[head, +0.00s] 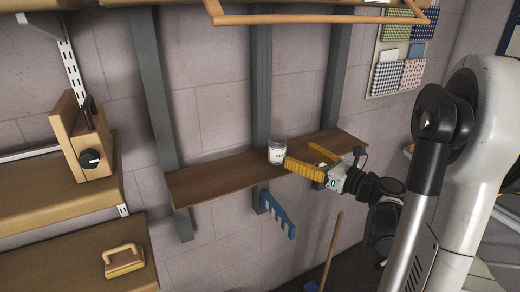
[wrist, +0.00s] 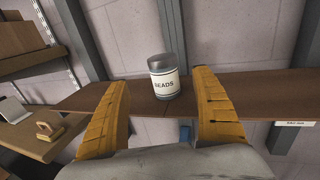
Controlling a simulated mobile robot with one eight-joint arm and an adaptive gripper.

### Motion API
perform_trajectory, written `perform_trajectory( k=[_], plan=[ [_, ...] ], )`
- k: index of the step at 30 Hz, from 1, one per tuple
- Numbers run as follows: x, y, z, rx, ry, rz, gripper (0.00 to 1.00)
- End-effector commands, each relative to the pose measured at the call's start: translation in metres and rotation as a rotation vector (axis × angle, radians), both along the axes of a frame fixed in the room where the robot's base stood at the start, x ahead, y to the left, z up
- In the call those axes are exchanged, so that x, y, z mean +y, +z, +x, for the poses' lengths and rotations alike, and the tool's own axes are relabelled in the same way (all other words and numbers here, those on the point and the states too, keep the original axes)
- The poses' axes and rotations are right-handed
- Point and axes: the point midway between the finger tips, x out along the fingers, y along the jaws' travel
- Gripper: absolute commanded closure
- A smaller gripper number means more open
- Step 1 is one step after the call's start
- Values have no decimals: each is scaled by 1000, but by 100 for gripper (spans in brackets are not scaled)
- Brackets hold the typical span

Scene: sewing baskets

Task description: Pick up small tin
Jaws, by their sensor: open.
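The small tin (head: 277,151) is a grey cylinder with a white label, standing upright on a narrow brown wall shelf (head: 215,178). In the wrist view the tin (wrist: 163,78) shows a label reading "BEADS" and stands beyond the fingertips, roughly midway between them. My gripper (head: 303,161) has yellow fingers and is just right of the tin in the head view. In the wrist view my gripper (wrist: 160,88) is open with nothing between its fingers close to the palm. I cannot tell whether the fingertips reach beside the tin.
Grey uprights (head: 262,85) stand behind the shelf. A blue hooked rack (head: 277,214) hangs below it. A wooden rail (head: 310,18) crosses above. At left, lower shelves hold a wooden box with a black knob (head: 90,140) and a handled brush-like block (head: 123,261).

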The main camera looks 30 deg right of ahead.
Motion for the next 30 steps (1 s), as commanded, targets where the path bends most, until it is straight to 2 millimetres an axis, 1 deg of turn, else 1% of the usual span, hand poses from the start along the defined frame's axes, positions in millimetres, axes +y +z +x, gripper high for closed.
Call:
perform_trajectory(
  k=[1,3,6,14,21,24,29,30],
  plan=[
    [5,-1,9,0,5,0,24],
    [9,-1,21,1,6,-1,24],
    [13,-1,34,0,5,-2,24],
    [17,-2,53,1,4,-4,24],
    [26,-3,88,1,5,-6,24],
    [28,-2,94,1,3,-6,24],
    [27,-1,93,1,2,-6,24],
    [27,-1,93,1,2,-6,35]
  ],
)
